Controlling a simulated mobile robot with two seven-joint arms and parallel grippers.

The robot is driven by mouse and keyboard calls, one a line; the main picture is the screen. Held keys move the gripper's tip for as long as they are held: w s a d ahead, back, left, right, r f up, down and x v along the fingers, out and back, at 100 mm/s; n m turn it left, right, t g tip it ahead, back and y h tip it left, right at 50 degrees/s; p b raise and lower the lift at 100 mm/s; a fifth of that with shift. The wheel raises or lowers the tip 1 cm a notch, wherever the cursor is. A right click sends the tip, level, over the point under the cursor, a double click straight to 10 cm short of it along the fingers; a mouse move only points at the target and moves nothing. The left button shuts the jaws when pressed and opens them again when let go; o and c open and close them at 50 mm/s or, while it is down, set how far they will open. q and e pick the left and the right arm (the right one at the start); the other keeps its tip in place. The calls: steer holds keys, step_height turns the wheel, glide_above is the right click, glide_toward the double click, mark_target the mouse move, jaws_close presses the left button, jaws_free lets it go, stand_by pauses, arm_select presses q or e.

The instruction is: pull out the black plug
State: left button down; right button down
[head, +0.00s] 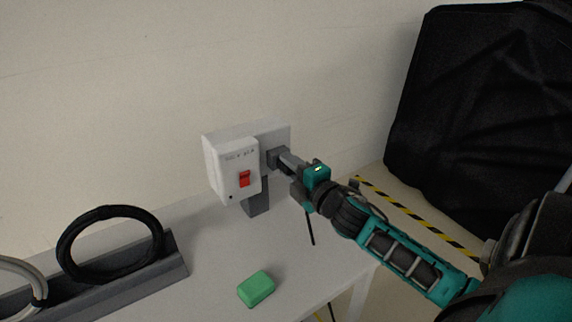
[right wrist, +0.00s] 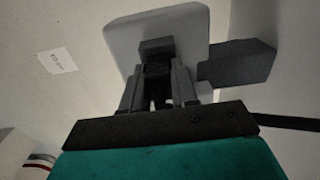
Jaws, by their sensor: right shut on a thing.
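The black plug (head: 275,158) is at the light grey socket plate (head: 283,133), beside the white box (head: 233,167) with the red switch (head: 244,178). My right gripper (head: 289,160) reaches it from the right and is shut on it. In the right wrist view the dark plug (right wrist: 157,48) sits between the two fingers, in front of the pale plate (right wrist: 190,20). The fingers hide part of the plug, and I cannot tell how deep it sits in the socket. My left gripper is not in view.
A grey bracket (head: 257,197) stands under the box on the white table (head: 212,262). A green block (head: 256,288) lies in front. A black cable coil (head: 70,244) rests at a grey rail on the left. A black-covered cart (head: 470,110) stands right, beyond striped floor tape (head: 415,218).

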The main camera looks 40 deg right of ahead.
steer(key=shift+s, duration=0.15)
steer(key=s, duration=0.2)
steer(key=s+p, duration=0.1)
steer(key=s, duration=0.2)
steer(key=shift+s+a+p, duration=0.3)
steer(key=shift+s+p, duration=0.05)
stand_by(0.7)
steer(key=shift+a, duration=0.1)
